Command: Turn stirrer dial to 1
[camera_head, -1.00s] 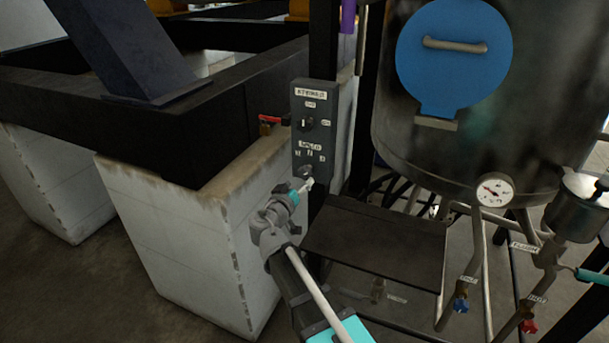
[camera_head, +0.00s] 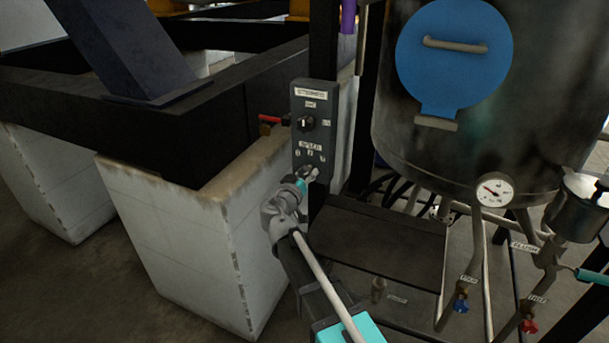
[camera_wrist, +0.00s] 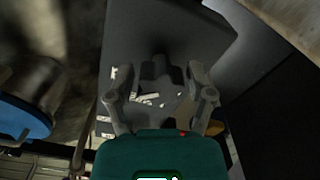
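The dark stirrer panel (camera_head: 304,135) is fixed upright beside the white block. Its upper switch (camera_head: 305,123) is in plain view below the title label. The lower speed dial, with small number labels above it, is mostly hidden behind my gripper (camera_head: 309,174) in the head view. In the wrist view my gripper (camera_wrist: 160,76) has its two fingers apart, one on each side of the dark dial (camera_wrist: 155,68). I cannot tell whether the fingers touch it. The dial's pointer setting is not readable.
A steel tank with a blue round lid (camera_head: 455,55) and a gauge (camera_head: 494,190) stands at the right. A dark flat platform (camera_head: 375,245) lies right of my arm. The white block (camera_head: 190,240) is close on the left. A red handle (camera_head: 270,119) sits left of the panel.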

